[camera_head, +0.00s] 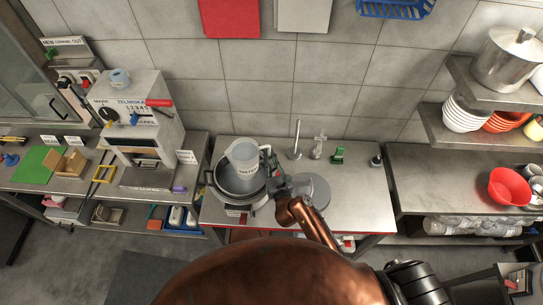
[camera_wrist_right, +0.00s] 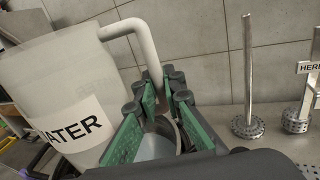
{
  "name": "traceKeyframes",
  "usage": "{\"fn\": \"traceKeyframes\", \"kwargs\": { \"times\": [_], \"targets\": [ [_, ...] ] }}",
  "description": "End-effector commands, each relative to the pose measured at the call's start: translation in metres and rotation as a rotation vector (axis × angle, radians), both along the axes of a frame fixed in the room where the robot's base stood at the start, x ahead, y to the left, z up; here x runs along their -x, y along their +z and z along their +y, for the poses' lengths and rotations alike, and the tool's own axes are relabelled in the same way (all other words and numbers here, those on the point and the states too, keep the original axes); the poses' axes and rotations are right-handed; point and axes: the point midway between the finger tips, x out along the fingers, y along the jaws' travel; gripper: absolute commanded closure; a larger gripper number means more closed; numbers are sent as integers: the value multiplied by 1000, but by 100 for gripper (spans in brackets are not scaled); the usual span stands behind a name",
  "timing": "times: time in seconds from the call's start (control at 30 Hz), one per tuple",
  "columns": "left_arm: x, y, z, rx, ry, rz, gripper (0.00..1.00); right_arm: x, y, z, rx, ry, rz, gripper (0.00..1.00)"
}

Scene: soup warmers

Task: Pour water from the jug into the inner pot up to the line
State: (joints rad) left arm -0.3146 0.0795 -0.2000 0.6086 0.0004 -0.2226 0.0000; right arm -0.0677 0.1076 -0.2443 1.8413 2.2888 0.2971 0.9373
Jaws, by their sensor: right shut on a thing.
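The translucent jug (camera_head: 243,155) with a WATER label is over the pot (camera_head: 222,190) on the steel table, and hides part of the pot's opening. The jug also fills the left of the right wrist view (camera_wrist_right: 60,85). My right gripper (camera_head: 276,184) is beside the jug, to its right. In the right wrist view its green-padded fingers (camera_wrist_right: 155,105) are shut on the jug's pale handle (camera_wrist_right: 145,45). I see no stream of water. The water level and the line inside the pot cannot be made out. My left gripper is not in view.
A round grey disc (camera_head: 316,191) lies right of the pot, partly behind my right arm. Metal stands (camera_head: 295,152) and a green item (camera_head: 338,155) stand along the back. A boxy machine (camera_head: 140,120) stands left. The table's right part is mostly clear.

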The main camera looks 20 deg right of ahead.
Motion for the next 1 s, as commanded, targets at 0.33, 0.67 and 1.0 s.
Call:
{"fn": "traceKeyframes", "kwargs": {
  "times": [0.33, 0.67, 1.0],
  "targets": [
    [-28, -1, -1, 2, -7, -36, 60, 0, -9, 1, -6, 10, -6, 100],
    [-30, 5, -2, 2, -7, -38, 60, 0, -13, -4, 49, 7, -7, 100],
    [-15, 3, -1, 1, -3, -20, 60, 0, -15, -5, 65, 6, -7, 100]
  ]
}}
